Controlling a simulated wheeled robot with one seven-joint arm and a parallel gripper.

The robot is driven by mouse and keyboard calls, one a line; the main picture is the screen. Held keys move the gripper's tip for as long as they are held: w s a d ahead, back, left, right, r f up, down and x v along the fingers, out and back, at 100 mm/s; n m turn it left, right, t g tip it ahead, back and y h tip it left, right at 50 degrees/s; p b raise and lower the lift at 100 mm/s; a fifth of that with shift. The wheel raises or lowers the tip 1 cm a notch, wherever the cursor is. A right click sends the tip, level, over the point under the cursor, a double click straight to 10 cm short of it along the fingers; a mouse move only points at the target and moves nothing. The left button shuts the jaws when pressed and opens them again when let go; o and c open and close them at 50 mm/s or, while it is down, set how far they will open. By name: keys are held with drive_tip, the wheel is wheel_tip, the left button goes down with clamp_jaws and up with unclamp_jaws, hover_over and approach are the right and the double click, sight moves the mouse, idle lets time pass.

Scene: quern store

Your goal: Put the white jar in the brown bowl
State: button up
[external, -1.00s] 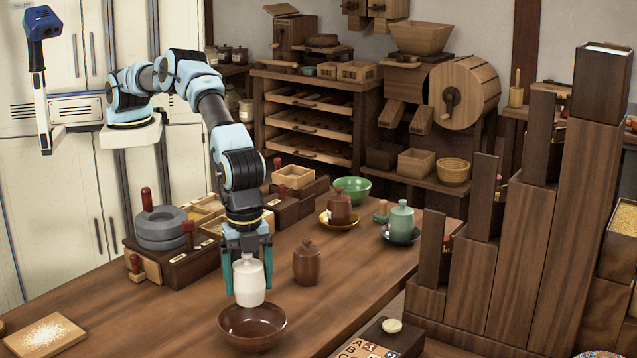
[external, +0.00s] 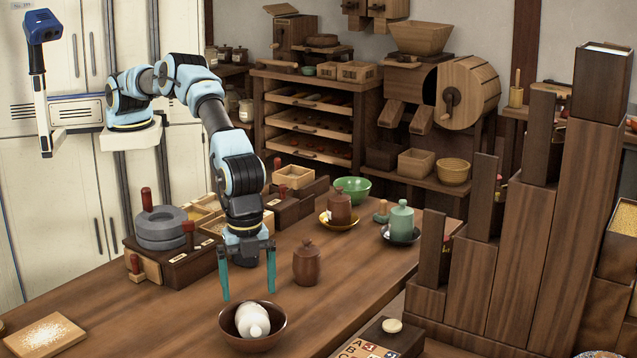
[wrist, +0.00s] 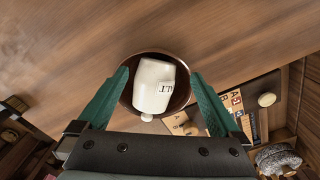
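The white jar (external: 253,320) lies tilted inside the brown bowl (external: 276,335), its knobbed lid toward the front. In the wrist view the jar (wrist: 153,84) rests within the rim of the bowl (wrist: 184,92), and part of a label shows on its side. My gripper (external: 248,296) is open and empty just above and behind the bowl. In the wrist view its green fingers (wrist: 158,85) stand wide apart on either side of the jar, not touching it.
A brown lidded jar (external: 306,264) stands close behind the bowl, to the right. A lettered board (external: 378,342) lies to the right. A dark jar on a yellow saucer (external: 339,222) and a green jar (external: 402,222) stand farther back. Bare tabletop lies left of the bowl.

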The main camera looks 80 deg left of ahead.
sight(250, 303)
drive_tip(key=shift+r+p, duration=0.55)
drive_tip(key=shift+r, duration=0.3)
drive_tip(key=shift+r+b, duration=0.4)
drive_tip(key=shift+b, duration=0.25)
wheel_tip(250, 303, up, 11)
drive_tip(key=b, duration=0.2)
drive_tip(key=shift+f, duration=0.15)
